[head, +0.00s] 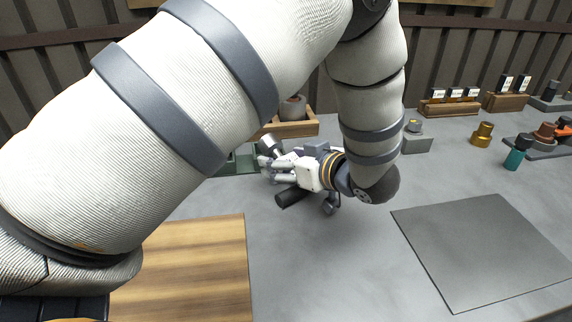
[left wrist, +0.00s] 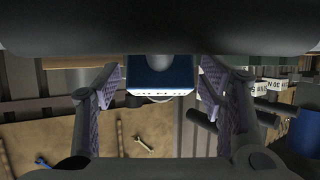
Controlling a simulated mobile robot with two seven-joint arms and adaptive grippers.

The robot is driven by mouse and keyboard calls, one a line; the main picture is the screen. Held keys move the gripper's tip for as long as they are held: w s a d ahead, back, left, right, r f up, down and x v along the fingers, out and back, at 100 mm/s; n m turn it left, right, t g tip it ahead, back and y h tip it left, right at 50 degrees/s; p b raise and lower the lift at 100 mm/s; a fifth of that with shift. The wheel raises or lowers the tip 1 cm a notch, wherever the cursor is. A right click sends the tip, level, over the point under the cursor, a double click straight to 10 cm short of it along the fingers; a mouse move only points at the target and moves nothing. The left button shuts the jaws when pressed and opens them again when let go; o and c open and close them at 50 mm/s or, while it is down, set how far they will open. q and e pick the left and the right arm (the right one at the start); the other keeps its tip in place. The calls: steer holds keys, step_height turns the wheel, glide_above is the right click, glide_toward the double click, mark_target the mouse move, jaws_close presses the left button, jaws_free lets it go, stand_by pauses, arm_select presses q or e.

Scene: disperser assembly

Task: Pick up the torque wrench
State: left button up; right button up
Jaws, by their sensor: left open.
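My left gripper (head: 268,165) reaches toward the left over the grey table, beside a green holder (head: 240,162). In the left wrist view its two fingers (left wrist: 162,100) stand wide apart. A dark blue block with a white lower edge (left wrist: 160,75) shows between them; I cannot tell what it belongs to. A black cylindrical handle (head: 290,197), possibly the torque wrench's, shows just below the gripper, and a silver cylindrical piece (head: 271,144) shows above the fingertips. The gripper hides what joins them, so I cannot confirm the wrench. My right gripper is out of view.
My left arm covers much of the head view. A wooden tray (head: 292,129) is behind the gripper. A wooden board (head: 195,270) lies front left and a dark grey mat (head: 485,250) front right. A brass part (head: 483,135) and a teal bottle (head: 517,152) stand right.

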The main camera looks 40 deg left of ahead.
arm_select(q)
jaws_close()
steer(key=shift+r, duration=0.1)
